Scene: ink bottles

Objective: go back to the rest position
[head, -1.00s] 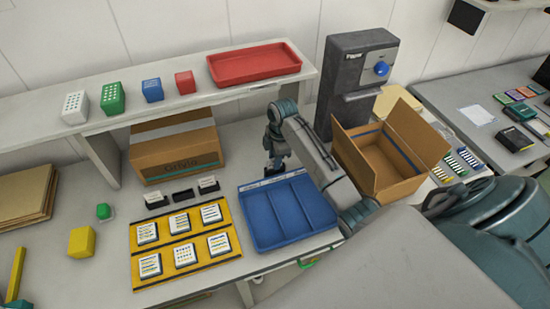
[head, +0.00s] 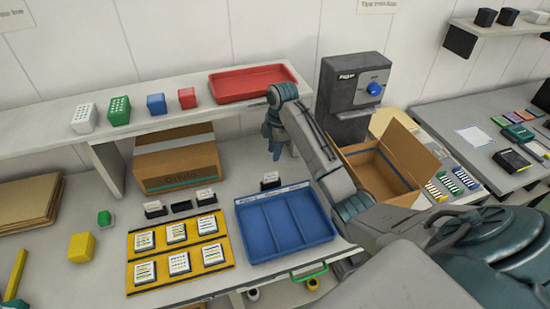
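My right arm comes in from the right, reaching over the blue tray. My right gripper (head: 274,152) hangs pointing down behind the tray's back edge. Its fingers are small and dark, and I cannot make out whether they are apart. A small black block with a white label (head: 270,181) stands on the table just below the gripper, apart from it, behind the blue three-compartment tray (head: 243,222). The tray's compartments look empty. My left gripper is not in view.
A yellow mat (head: 190,277) with several white labelled squares lies left of the tray. Behind it are black holders (head: 181,206). An open cardboard box (head: 390,163) and a grey dispenser (head: 347,98) stand right of my arm. A shelf (head: 50,135) with a red tray (head: 252,83) is behind.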

